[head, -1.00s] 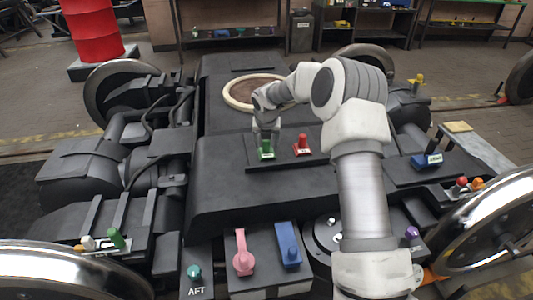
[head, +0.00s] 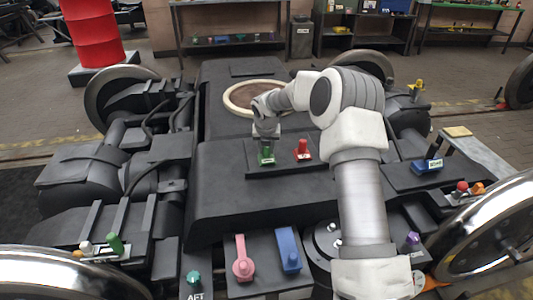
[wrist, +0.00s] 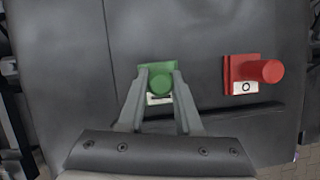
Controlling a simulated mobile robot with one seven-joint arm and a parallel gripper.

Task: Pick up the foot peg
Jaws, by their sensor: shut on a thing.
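A green peg (head: 266,158) stands on a small green base on the dark raised plate in the middle of the bogie. It also shows in the wrist view (wrist: 160,86), with a pale label partly hidden between the fingers. My gripper (head: 266,142) is above it, pointing down. In the wrist view its two fingers (wrist: 160,78) are shut on the green peg, one on each side. The peg still appears to sit at its base. I cannot read a label that names it the foot peg.
A red peg (wrist: 264,72) with a white label stands close to the right on the same plate. Pink (head: 243,262) and blue (head: 289,250) handles are at the front. A blue labelled block (head: 428,166) lies at right. Large wheels flank the bogie.

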